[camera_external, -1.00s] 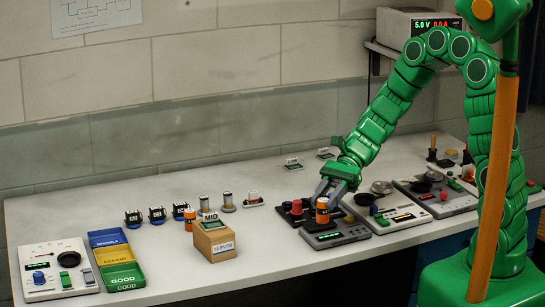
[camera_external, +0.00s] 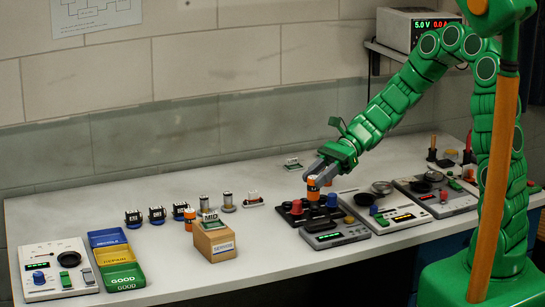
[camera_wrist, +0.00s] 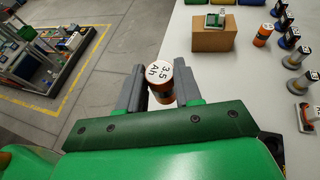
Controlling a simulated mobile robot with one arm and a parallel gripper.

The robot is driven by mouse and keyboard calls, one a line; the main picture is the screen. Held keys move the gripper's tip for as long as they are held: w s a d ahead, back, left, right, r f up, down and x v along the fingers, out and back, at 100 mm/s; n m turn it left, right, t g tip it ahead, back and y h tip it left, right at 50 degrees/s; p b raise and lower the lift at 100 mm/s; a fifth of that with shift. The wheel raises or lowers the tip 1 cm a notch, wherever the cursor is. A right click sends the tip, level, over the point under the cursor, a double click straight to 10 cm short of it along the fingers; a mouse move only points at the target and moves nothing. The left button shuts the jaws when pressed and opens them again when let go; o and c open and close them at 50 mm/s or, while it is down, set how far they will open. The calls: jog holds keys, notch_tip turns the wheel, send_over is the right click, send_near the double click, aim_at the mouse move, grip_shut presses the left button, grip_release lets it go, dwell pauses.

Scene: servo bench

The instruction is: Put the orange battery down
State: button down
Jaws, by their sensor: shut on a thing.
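My gripper (camera_external: 315,178) is shut on an orange battery (camera_external: 313,190) with a dark band, held upright. In the outside view the battery shows just below my fingers, in front of the dark board (camera_external: 292,217) with red and blue knobs; whether it touches anything under it I cannot tell. In the wrist view the battery's white top reads "3.5 Ah" (camera_wrist: 159,74), between the two grey fingers of my gripper (camera_wrist: 160,88). A second orange battery (camera_external: 189,224) stands on the bench to the left; it also shows in the wrist view (camera_wrist: 263,36).
A grey meter with a green display (camera_external: 335,236) lies in front of the dark board. A wooden block (camera_external: 213,240) stands left of it, with several small parts behind. Blue, yellow and green trays (camera_external: 124,278) lie far left. Bare bench (camera_external: 262,232) lies between block and meter.

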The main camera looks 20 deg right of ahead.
jog(key=w+m+t, duration=0.7)
jog(key=w+t, duration=0.2)
jog(key=w, duration=1.6)
jog(key=shift+w+a+f, duration=1.1)
jog(key=shift+w+f, duration=0.5)
jog(key=shift+w, duration=0.4)
jog(key=shift+w+a+f, duration=1.15)
jog(key=shift+w+f, duration=0.5)
jog(key=shift+w, duration=0.3)
jog(key=shift+w+a+f, duration=1.1)
jog(key=shift+w+f, duration=0.5)
jog(key=shift+w, duration=0.4)
jog(key=shift+w+f, duration=0.15)
jog(key=shift+f, duration=0.05)
jog(key=shift+a+f, duration=0.1)
jog(key=shift+f, duration=1.45)
jog(key=shift+f, duration=0.1)
jog(key=c, duration=0.8)
grip_release()
